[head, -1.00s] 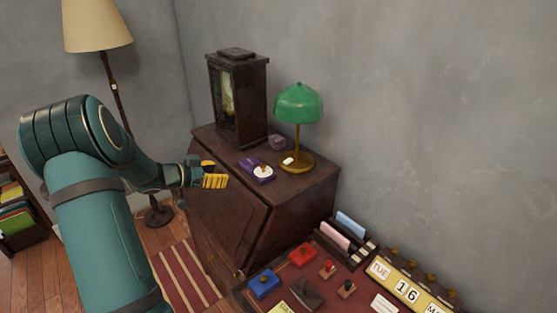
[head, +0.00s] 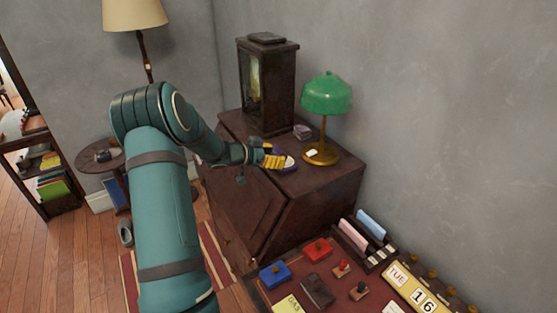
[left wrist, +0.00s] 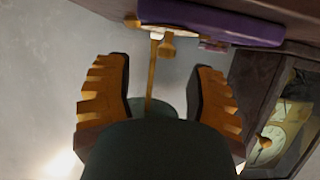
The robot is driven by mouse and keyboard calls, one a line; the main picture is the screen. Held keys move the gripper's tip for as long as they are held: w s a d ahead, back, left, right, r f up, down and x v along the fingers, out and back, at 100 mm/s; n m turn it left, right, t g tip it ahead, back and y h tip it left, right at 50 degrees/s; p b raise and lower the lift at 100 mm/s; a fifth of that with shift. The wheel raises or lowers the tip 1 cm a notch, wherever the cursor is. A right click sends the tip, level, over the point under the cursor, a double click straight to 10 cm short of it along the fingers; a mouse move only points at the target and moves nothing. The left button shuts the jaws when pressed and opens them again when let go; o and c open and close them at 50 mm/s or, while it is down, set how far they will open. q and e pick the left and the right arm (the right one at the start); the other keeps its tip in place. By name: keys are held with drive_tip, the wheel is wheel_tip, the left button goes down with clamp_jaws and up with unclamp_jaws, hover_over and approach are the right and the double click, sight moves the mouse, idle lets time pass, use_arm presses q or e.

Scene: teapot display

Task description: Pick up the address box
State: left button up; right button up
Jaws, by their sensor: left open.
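Two things on the dark wooden cabinet (head: 330,182) could be the address box; I cannot tell which. One is a flat purple thing with a white disc (head: 290,162), partly hidden behind my fingers in the head view. It spans the top of the left wrist view (left wrist: 225,25). The other is a small purplish box (head: 303,131) behind it, near the clock. My left gripper (head: 273,158) is open and empty, its yellow fingers in front of the purple thing. In the left wrist view, the fingers (left wrist: 164,70) are spread with the purple thing beyond their tips. My right gripper is not in view.
A green lamp (head: 326,95) with a brass base stands right of the purple thing. A dark clock (head: 267,88) stands at the back left. A lower desk in front holds a blue block (head: 275,276), a red block (head: 318,250), stamps and a calendar (head: 410,287).

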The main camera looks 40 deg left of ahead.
sight(285, 154)
use_arm(q)
drive_tip(key=x, duration=0.5)
drive_tip(key=shift+w+a+f, duration=0.15)
drive_tip(key=shift+a+f, duration=0.05)
drive_tip(key=shift+a, duration=0.15)
clamp_jaws()
